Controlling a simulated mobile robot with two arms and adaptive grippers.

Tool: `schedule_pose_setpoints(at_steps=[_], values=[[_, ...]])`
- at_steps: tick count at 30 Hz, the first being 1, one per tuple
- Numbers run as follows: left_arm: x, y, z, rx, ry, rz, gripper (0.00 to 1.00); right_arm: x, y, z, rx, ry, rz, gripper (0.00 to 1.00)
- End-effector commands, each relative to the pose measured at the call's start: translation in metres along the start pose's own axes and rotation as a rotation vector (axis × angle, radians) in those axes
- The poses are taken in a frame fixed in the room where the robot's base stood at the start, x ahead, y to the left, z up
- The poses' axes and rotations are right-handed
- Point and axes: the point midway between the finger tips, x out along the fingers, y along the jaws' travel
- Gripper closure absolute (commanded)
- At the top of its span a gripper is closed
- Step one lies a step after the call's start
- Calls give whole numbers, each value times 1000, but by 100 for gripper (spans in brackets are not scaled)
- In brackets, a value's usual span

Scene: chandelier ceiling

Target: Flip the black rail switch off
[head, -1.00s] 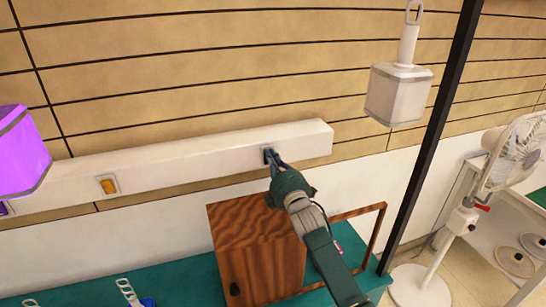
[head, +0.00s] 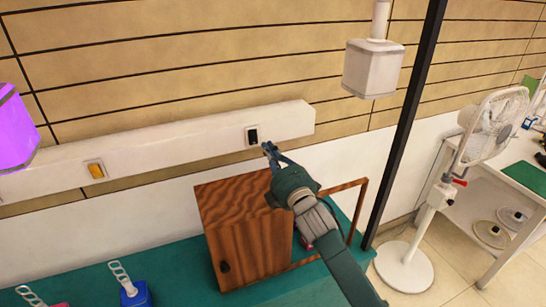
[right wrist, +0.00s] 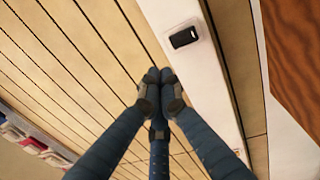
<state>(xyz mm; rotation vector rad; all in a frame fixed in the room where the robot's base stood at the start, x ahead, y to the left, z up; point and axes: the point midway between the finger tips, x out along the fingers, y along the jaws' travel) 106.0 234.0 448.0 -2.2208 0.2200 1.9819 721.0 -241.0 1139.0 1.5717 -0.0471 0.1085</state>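The black rail switch (head: 252,135) sits in a pale plate near the right end of the white wall rail (head: 200,145). In the right wrist view the black switch (right wrist: 184,38) shows uncovered, beyond the fingertips and to their right. My right gripper (head: 267,147) is just right of and slightly below the switch, apart from it. In the right wrist view its fingers (right wrist: 159,76) are drawn together at the tips with nothing between them. I cannot tell the switch's position. My left gripper is not in view.
An orange switch (head: 96,171) is further left on the rail. A wooden cabinet (head: 240,230) stands on the green table (head: 180,275) under my right arm. A black post (head: 405,130), a hanging white lamp (head: 373,68) and a white fan (head: 490,125) are to the right.

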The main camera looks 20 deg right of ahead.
Motion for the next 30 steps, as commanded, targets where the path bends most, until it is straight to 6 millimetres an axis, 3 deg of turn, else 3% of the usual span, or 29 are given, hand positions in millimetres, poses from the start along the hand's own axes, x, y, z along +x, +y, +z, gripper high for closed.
schedule_pose_setpoints(at_steps=[3, 7, 12, 23, 26, 30], values=[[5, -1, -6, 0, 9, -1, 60, -15, 2, 0, 0, 1, 0, 100], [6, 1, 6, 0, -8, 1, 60, -23, 5, 0, 0, 1, 0, 100], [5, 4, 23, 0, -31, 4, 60, -25, 7, 0, 1, 0, 0, 100], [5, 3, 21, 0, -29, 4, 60, -26, 5, 0, 6, -1, -5, 100], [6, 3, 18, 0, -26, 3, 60, -36, -12, -1, 62, -15, -56, 100], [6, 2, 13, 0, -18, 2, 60, -81, -72, -3, 282, -86, -242, 100]])
